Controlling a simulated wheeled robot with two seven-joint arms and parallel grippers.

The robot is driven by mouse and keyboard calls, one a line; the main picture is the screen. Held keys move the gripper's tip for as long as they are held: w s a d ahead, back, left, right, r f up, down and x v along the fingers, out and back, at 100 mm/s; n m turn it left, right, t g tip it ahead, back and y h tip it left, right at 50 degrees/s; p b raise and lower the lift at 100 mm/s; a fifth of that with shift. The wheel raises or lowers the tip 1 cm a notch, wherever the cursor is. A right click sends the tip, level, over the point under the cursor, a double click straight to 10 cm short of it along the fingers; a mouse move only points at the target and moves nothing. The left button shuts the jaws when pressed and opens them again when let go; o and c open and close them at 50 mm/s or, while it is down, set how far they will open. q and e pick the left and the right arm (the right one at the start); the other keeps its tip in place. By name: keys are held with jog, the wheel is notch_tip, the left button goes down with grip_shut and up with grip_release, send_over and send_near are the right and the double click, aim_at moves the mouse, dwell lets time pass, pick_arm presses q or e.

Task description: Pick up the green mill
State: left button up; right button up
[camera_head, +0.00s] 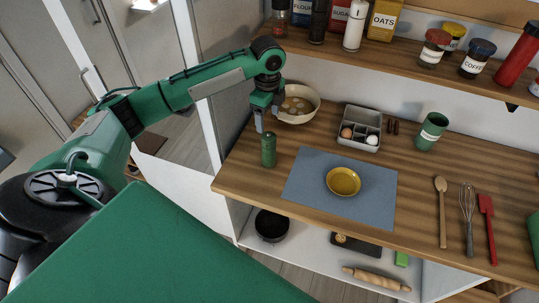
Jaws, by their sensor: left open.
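The green mill (268,150) stands upright on the wooden counter (232,180), near its left end. My left arm reaches in from the left, and my left gripper (267,120) points down just above and behind the mill, next to the beige bowl. Its jaws are open, with no object seen between them. Whether a finger touches the mill cannot be told. My right gripper does not show.
A beige bowl (315,102) of round items is close to the gripper. A blue mat (300,190) with a yellow bowl (343,181), a grey egg box (350,113) and a green canister (432,130) stand to the right. A shelf (400,55) with jars overhangs the back.

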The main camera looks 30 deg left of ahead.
aim_at(268, 136)
pick_arm(q)
notch_tip(268, 136, down, 8)
jog(key=shift+w+a+f+p, duration=0.1)
jog(key=shift+p, duration=1)
jog(key=shift+f+p, duration=0.45)
jog(key=shift+p, duration=0.05)
jog(key=f, duration=0.1)
jog(key=f+p, duration=0.1)
jog(key=f, duration=0.1)
jog(key=shift+w+a+f+p, duration=0.15)
jog(key=shift+w+f+p, duration=0.1)
jog(key=shift+p, duration=0.1)
jog(key=shift+f, duration=0.5)
jog(key=c, duration=1.1)
jog(key=shift+c, duration=0.2)
jog(key=shift+r, duration=0.15)
